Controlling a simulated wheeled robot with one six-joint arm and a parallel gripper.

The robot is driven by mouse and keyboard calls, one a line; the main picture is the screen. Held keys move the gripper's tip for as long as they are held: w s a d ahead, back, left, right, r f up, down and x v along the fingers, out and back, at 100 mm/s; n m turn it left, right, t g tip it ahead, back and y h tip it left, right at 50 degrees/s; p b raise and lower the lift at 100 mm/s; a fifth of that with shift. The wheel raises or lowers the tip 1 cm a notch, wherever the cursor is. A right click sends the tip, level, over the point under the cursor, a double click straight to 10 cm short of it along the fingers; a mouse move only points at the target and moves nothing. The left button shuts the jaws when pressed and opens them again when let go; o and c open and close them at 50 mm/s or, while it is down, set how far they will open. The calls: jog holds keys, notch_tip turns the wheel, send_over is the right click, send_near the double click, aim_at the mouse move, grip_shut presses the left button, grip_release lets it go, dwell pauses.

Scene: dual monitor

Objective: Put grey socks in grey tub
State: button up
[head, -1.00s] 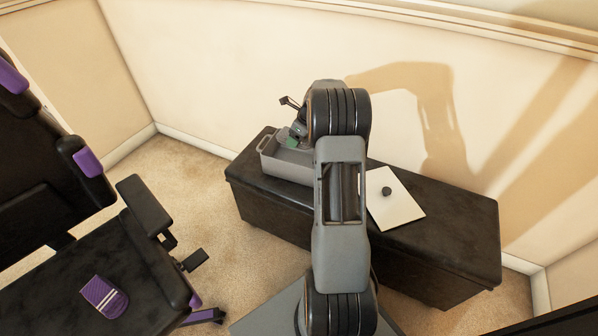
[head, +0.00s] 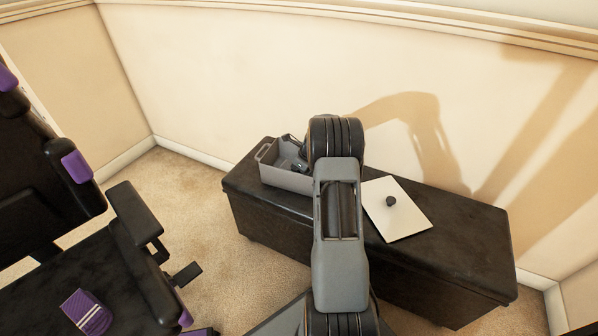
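The grey tub (head: 287,181) stands open on the left end of the dark bench, with a loop handle at its left end. My gripper (head: 298,165) is low at the tub, its end inside or just over the opening, partly hidden by my own arm. I cannot tell whether its fingers are open or shut, or whether they hold anything. Grey socks cannot be made out; the inside of the tub is partly hidden by its wall and my arm.
A wall runs behind the bench.

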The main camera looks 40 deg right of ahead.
jog(key=shift+f, duration=0.1)
jog(key=o, duration=1)
